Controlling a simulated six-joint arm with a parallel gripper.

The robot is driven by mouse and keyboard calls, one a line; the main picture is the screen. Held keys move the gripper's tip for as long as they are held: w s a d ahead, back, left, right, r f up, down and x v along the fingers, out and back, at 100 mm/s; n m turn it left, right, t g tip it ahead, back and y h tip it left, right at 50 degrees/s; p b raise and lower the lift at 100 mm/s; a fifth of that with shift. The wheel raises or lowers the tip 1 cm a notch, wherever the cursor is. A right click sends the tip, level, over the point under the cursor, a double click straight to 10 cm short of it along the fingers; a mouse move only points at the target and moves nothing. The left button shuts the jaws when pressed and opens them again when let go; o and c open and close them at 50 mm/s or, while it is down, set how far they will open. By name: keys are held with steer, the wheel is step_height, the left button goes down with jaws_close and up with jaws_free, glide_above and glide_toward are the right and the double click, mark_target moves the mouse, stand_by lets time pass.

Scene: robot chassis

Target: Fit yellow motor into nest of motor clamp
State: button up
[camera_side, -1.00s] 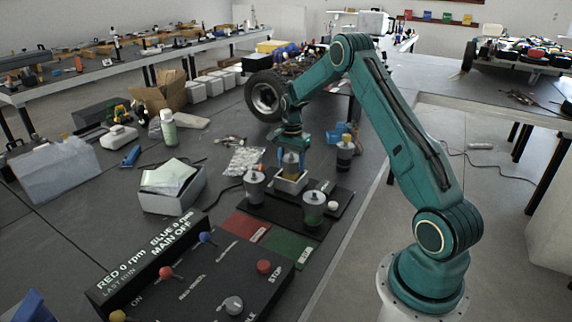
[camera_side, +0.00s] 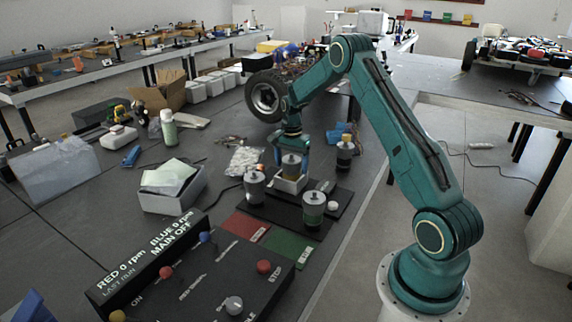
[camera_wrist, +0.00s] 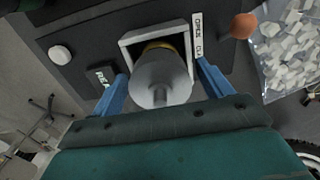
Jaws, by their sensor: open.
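The yellow motor (camera_side: 291,167), a grey cylinder with a yellow band, stands upright in the white square nest of the motor clamp (camera_side: 289,185). In the wrist view the motor (camera_wrist: 160,80) is seen from above inside the white frame of the clamp (camera_wrist: 125,42), its yellow band partly hidden behind the grey body. My gripper (camera_side: 292,160) is over the motor, its blue fingers spread on both sides. In the wrist view the gripper (camera_wrist: 158,88) is open, with gaps between the fingers and the motor. How deep the motor sits is hidden.
Other motors stand close by: one to the left (camera_side: 254,187), one in front (camera_side: 313,208) and one behind right (camera_side: 344,153). A white knob (camera_side: 332,206) is on the black base. Red (camera_side: 244,226) and green (camera_side: 291,247) mats and a control box (camera_side: 195,270) lie in front.

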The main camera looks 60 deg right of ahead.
step_height(320, 180, up, 12)
steer(key=shift+r, duration=0.1)
stand_by(0.6)
steer(key=shift+a+r, duration=0.1)
steer(key=shift+r, duration=0.05)
stand_by(0.4)
steer(key=shift+a+r, duration=0.2)
steer(key=shift+r, duration=0.05)
steer(key=s+a+r+n+t, duration=0.1)
steer(key=s+a+r+n, duration=0.35)
steer(key=a+r, duration=0.35)
steer(key=s+a+r+n+t, duration=0.2)
steer(key=s+a+r+n, duration=0.3)
steer(key=a, duration=0.6)
steer(key=s+a+n+t, duration=0.1)
steer(key=s+a+n, duration=0.3)
steer(key=s, duration=0.5)
steer(key=s+a+n+t, duration=0.1)
steer(key=s+a+n, duration=0.3)
steer(key=s+a, duration=0.3)
steer(key=shift+s+t, duration=0.3)
steer(key=shift+s, duration=0.8)
